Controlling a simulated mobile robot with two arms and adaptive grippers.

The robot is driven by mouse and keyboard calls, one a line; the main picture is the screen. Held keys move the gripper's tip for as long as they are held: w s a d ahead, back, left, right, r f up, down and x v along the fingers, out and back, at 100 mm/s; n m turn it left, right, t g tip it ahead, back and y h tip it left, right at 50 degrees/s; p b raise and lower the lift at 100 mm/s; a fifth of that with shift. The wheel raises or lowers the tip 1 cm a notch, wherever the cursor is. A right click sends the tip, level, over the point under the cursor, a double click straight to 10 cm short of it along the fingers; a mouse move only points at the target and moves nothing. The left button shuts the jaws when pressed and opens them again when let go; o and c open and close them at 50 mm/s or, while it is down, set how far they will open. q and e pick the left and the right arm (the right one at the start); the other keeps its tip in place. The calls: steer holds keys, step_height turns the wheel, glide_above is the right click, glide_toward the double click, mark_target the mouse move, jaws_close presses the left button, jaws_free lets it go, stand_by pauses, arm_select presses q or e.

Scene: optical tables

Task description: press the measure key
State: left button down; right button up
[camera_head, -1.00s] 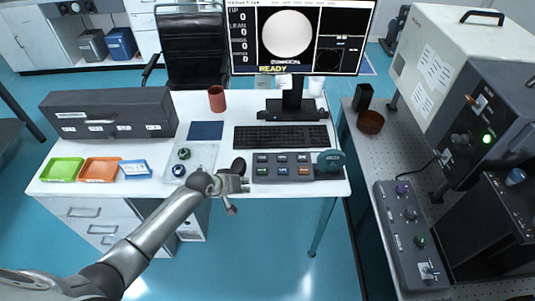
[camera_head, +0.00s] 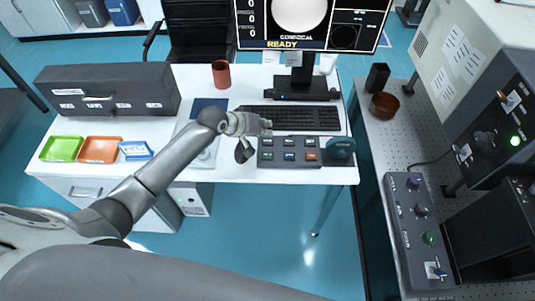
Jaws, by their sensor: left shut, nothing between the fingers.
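The grey key panel (camera_head: 282,164) lies at the front right of the white desk. It has a top row of grey keys and a bottom row with a green, a blue and an orange key. The key labels are too small to read, so I cannot tell which is the measure key. My left gripper (camera_head: 266,127) is shut and empty. In the picture it is at the panel's upper left corner, by the keyboard; its height above the desk is hard to judge. My right gripper is out of view.
A monitor (camera_head: 310,45) reading READY stands behind the keyboard (camera_head: 300,119). A dark mouse (camera_head: 243,150) lies left of the panel and a round teal object (camera_head: 341,148) at its right end. A control box (camera_head: 421,230) sits on the right-hand table.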

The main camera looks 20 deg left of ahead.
arm_select(q)
steer(key=b, duration=0.7)
glide_above(265, 153)
step_height(265, 153, down, 6)
steer(key=shift+w+f, duration=0.1)
steer(key=shift+f, duration=0.05)
step_height(265, 153, down, 2)
steer(key=shift+f+b, duration=0.1)
steer(key=shift+b, duration=0.35)
steer(key=shift+f, duration=0.1)
stand_by(0.5)
steer(key=shift+f, duration=0.4)
